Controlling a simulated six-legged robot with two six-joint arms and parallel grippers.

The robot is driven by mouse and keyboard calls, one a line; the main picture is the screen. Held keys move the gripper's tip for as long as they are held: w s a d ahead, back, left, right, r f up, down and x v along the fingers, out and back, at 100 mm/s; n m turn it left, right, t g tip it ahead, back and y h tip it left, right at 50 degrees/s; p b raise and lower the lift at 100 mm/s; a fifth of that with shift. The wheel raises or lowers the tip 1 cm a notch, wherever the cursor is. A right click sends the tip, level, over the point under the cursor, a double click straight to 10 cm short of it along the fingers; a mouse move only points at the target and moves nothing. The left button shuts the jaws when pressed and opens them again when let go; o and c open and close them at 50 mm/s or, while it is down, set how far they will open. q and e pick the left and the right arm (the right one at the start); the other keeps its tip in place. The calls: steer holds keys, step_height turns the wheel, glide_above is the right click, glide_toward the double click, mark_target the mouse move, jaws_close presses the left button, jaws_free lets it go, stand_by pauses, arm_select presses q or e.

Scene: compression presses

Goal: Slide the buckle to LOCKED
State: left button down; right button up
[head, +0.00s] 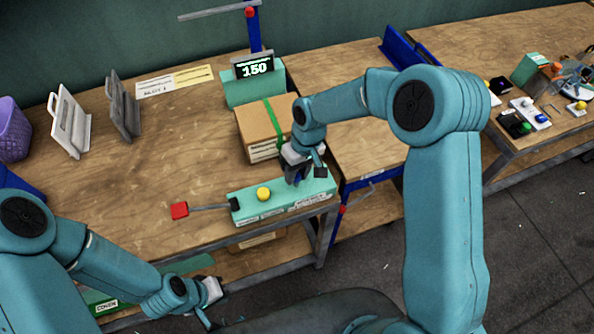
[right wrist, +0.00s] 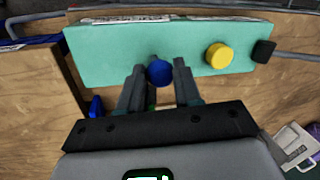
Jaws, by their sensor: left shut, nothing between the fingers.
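A green strap (head: 272,118) runs over a brown cardboard box (head: 262,131) on the bench; I cannot make out a buckle or a LOCKED mark. A teal control box (head: 243,207) lies at the bench's front edge, with a yellow button (head: 263,194) and a blue button (right wrist: 159,72). My right gripper (head: 303,181) is over this control box; in the right wrist view its fingers are apart, with the blue button showing between their tips. Whether they touch it I cannot tell. My left gripper (head: 215,291) is shut and empty, low at the bench's front.
A lever with a red end (head: 180,210) sticks out left of the control box. A display reading 150 (head: 254,67) stands behind the cardboard box. White (head: 70,122) and grey (head: 122,108) clipboard-like stands and a purple basket (head: 12,130) are at the left. The bench's middle left is clear.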

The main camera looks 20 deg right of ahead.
jaws_close()
steer(key=d+b, duration=0.1)
steer(key=d, duration=0.4)
steer(key=shift+w+d+b, duration=0.2)
steer(key=shift+b, duration=0.2)
steer(key=shift+a, duration=0.1)
steer(key=o, duration=0.9)
jaws_free()
steer(key=shift+c, duration=0.2)
steer(key=shift+d, duration=0.2)
steer(key=shift+a, duration=0.15)
